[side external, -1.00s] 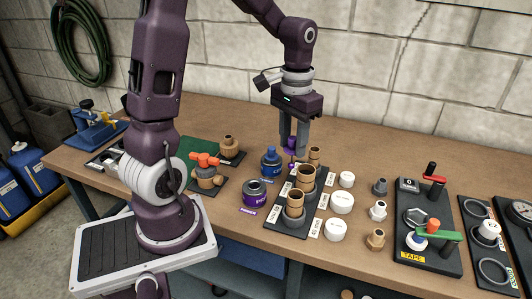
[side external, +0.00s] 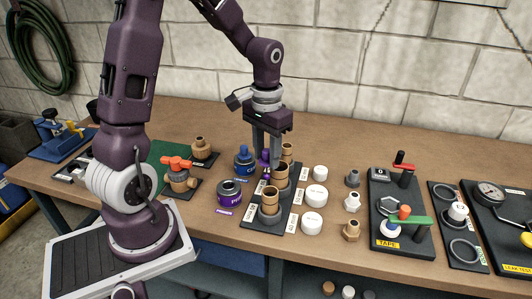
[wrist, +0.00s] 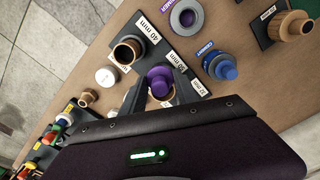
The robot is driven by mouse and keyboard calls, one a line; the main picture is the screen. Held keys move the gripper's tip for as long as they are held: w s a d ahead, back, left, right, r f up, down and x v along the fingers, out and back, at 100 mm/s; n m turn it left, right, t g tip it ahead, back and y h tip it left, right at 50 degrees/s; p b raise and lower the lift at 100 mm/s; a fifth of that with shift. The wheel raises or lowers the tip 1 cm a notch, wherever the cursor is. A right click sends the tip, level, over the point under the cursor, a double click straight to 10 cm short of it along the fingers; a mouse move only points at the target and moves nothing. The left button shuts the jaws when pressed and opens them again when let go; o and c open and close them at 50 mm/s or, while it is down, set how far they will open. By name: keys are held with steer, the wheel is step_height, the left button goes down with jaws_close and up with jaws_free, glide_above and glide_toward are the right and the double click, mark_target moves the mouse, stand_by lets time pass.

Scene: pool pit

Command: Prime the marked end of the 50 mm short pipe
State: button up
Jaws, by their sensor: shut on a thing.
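My gripper (side external: 267,149) is shut on the purple primer cap (side external: 264,155), which also shows between the fingers in the wrist view (wrist: 160,80). The cap is at the middle of the dark pipe rack (side external: 250,221), close beside the middle pipe (side external: 281,176) in the side view. The 50 mm label (wrist: 187,65) lies near the cap in the wrist view. The fingers and cap mostly hide that pipe and any mark on it there; I cannot tell if the dauber touches it. The purple primer can (side external: 229,193) stands open left of the rack.
The front pipe (side external: 269,201) and back pipe (side external: 287,150) stand upright in the rack. A blue cement bottle (side external: 244,160) stands left of the gripper. White caps (side external: 316,195) and several fittings (side external: 352,202) stand to the right. The bench behind the rack is clear.

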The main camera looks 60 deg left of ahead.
steer(key=shift+w, duration=3.8)
steer(key=shift+s+a, duration=0.3)
steer(key=shift+s, duration=0.8)
steer(key=shift+s+a, duration=0.35)
steer(key=shift+s, duration=0.75)
steer(key=shift+s+a, duration=0.3)
steer(key=shift+s, duration=0.8)
steer(key=shift+d, duration=0.95)
steer(key=shift+w+d, duration=0.35)
steer(key=shift+d, duration=0.45)
